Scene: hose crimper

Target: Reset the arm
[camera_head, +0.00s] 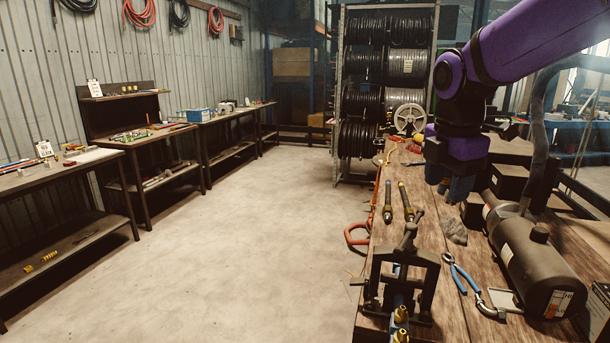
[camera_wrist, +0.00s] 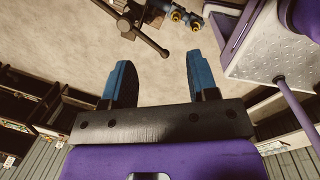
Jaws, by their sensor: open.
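My purple arm reaches in from the upper right in the head view. My gripper (camera_head: 453,188) hangs over the wooden workbench (camera_head: 475,265), its blue fingers pointing down. In the wrist view my gripper (camera_wrist: 160,82) has its two blue fingers spread wide apart, with nothing between them. The bench vise or crimper (camera_head: 405,275) stands at the near edge of the bench, apart from the gripper. It also shows at the top of the wrist view (camera_wrist: 150,35), with brass fittings (camera_wrist: 185,16) beside it.
A dark cylindrical machine (camera_head: 535,265) stands at right. A hose reel rack (camera_head: 385,80) is behind. Shelved benches (camera_head: 160,140) line the left wall. The floor (camera_head: 230,240) between is clear.

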